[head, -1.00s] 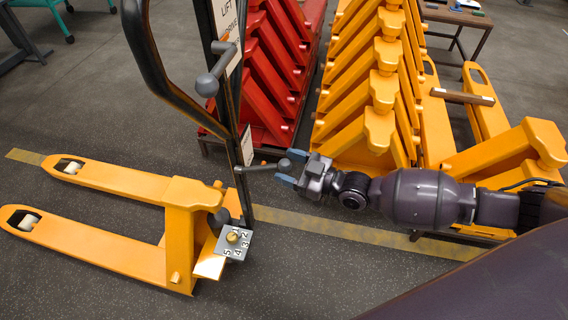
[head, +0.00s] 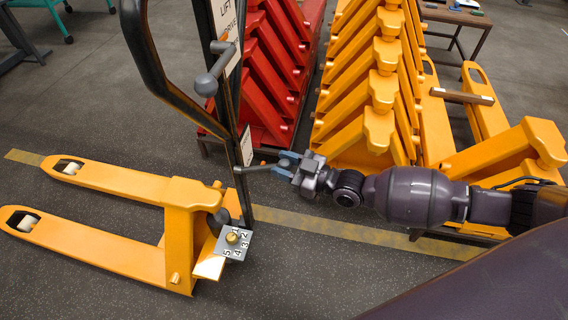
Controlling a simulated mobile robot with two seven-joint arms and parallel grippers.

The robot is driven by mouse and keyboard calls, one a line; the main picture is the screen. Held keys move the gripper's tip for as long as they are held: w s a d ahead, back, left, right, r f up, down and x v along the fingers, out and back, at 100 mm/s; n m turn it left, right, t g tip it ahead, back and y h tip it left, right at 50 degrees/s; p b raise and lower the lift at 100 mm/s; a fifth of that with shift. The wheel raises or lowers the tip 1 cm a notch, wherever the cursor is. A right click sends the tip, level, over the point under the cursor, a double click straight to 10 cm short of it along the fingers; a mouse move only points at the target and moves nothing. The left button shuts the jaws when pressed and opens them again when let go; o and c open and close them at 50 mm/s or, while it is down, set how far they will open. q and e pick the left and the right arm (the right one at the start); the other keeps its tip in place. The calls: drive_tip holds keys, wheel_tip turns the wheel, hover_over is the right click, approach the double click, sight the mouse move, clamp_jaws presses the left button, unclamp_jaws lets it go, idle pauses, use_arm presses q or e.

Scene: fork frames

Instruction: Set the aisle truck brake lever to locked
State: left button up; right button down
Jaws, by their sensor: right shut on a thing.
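The aisle truck is a yellow pallet truck (head: 186,228) at the left, its two forks pointing left and its dark handle (head: 143,62) rising tall. A grey brake lever (head: 254,169) sticks out to the right from the handle post, low on it. My right gripper (head: 286,165) comes in from the right and is shut on the lever's knob end, which its blue-grey fingers mostly hide. Another ball-ended lever (head: 207,84) sits higher on the post. A plate with numbers (head: 233,242) is at the post's foot. My left gripper is out of view.
A stack of red trucks (head: 270,75) and a stack of yellow trucks (head: 380,85) stand behind. A brown table (head: 455,17) is at the back right. Dark floor with a yellow stripe (head: 320,229) is clear in front.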

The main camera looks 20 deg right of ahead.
drive_tip(key=shift+s+d+f+b, duration=0.1)
drive_tip(key=shift+s+f+b, duration=0.05)
drive_tip(key=shift+f+b, duration=0.4)
use_arm(q)
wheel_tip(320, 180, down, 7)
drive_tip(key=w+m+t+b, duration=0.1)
drive_tip(key=b, duration=1.3)
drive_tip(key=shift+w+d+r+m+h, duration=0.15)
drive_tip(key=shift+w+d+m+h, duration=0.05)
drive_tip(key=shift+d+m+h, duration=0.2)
use_arm(e)
wheel_tip(320, 180, down, 10)
drive_tip(key=m+t+y, duration=0.4)
drive_tip(key=t, duration=0.5)
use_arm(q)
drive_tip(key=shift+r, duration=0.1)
use_arm(e)
drive_tip(key=shift+r, duration=0.15)
drive_tip(key=c, duration=0.7)
unclamp_jaws()
drive_tip(key=v, duration=1)
drive_tip(key=shift+f, duration=0.4)
